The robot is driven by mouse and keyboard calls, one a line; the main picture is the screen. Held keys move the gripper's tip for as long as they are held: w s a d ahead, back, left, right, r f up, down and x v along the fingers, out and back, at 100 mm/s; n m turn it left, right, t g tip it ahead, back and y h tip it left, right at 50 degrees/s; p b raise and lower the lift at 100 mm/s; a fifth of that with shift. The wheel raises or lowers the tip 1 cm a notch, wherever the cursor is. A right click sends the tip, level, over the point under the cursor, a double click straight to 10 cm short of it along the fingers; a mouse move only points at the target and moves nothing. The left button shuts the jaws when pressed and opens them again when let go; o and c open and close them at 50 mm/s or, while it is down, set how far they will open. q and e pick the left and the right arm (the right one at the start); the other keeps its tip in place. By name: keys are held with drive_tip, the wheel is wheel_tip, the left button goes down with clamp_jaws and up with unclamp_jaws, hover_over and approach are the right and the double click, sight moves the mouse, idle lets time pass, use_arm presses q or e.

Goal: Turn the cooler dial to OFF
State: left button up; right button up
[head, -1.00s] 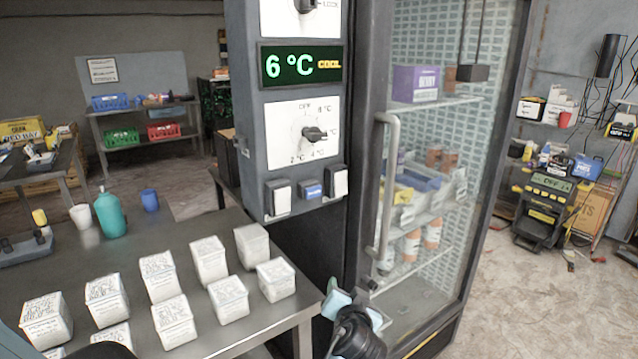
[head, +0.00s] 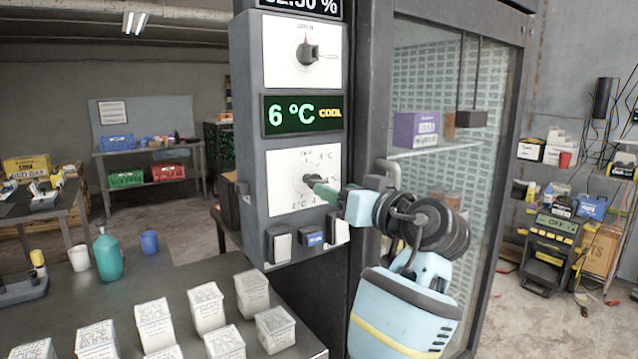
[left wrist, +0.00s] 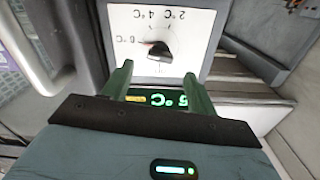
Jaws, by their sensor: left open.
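The cooler dial (head: 309,179) is a dark knob on a white plate (head: 286,205) marked OFF and several temperatures. In the left wrist view the dial (left wrist: 158,52) appears upside down, with its pointer towards the 6 °C mark. The green display (head: 303,115) above it reads 6 °C COOL. My left gripper (head: 322,190) is in front of the plate, its green fingers partly overlapping the dial in the head view. In the left wrist view its fingers (left wrist: 158,68) are open, with the dial ahead, between their lines. Contact cannot be told. My right gripper is out of view.
Another knob (head: 309,53) marked OPEN sits above the display. Rocker switches (head: 313,239) lie below the dial plate. The glass cooler door's handle (head: 388,170) is close to the right. A table (head: 190,275) with white cartons stands at lower left.

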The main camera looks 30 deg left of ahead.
sight(319, 180)
use_arm(q)
drive_tip(key=x, duration=0.3)
drive_tip(key=p+x, duration=0.1)
drive_tip(key=x, duration=0.2)
drive_tip(key=shift+s+r, duration=0.1)
drive_tip(key=shift+r, duration=0.1)
drive_tip(key=shift+w+a+f, duration=0.15)
drive_tip(key=shift+w+a, duration=0.2)
drive_tip(key=shift+a, duration=0.25)
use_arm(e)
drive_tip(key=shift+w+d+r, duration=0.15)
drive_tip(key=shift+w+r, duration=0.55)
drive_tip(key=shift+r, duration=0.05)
use_arm(q)
drive_tip(key=shift+c, duration=0.5)
